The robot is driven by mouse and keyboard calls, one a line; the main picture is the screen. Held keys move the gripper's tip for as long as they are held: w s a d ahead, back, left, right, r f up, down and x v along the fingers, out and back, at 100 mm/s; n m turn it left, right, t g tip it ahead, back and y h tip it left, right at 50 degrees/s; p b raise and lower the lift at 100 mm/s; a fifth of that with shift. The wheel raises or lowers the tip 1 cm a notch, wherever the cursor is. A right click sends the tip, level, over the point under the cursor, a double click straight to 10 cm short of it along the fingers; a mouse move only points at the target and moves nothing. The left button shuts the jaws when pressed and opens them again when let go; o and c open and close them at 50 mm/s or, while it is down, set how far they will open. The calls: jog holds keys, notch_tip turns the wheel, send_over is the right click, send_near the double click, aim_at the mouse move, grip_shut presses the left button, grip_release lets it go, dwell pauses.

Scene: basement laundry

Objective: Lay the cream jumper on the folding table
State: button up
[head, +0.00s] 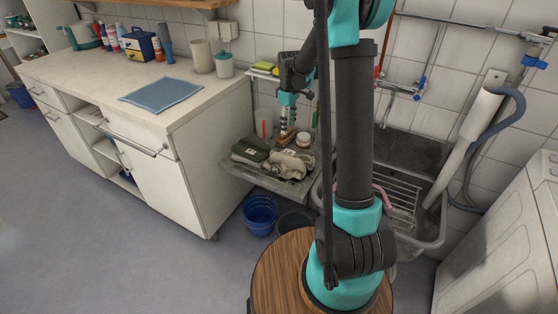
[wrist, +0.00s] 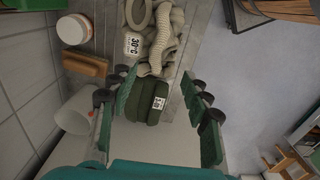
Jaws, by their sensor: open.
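The cream jumper (head: 292,164) lies crumpled on the metal drainer beside the sink. In the wrist view the jumper (wrist: 166,36) is at the top, with a white 30°C care label. A dark green folded garment (head: 249,151) lies next to it; in the wrist view this garment (wrist: 150,100) shows between my fingers. My gripper (head: 286,133) points down over the drainer, behind the jumper. In the wrist view my gripper (wrist: 164,80) is open, with nothing held. The long cream worktop (head: 90,70) at left is the only large table-like surface; no separate folding table shows.
A blue mat (head: 161,95) lies on the worktop, with canisters and bottles along its back. A wooden brush (wrist: 86,64), a white jar (wrist: 74,28) and a white cup (wrist: 76,112) are near my gripper. The sink (head: 400,180) is to the right.

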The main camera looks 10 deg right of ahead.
aim_at(287, 155)
notch_tip(287, 155, down, 17)
jog(key=shift+w+f, duration=0.1)
jog(key=shift+f, duration=0.05)
dwell(0.6)
jog(key=shift+f, duration=0.2)
dwell(0.3)
grip_shut()
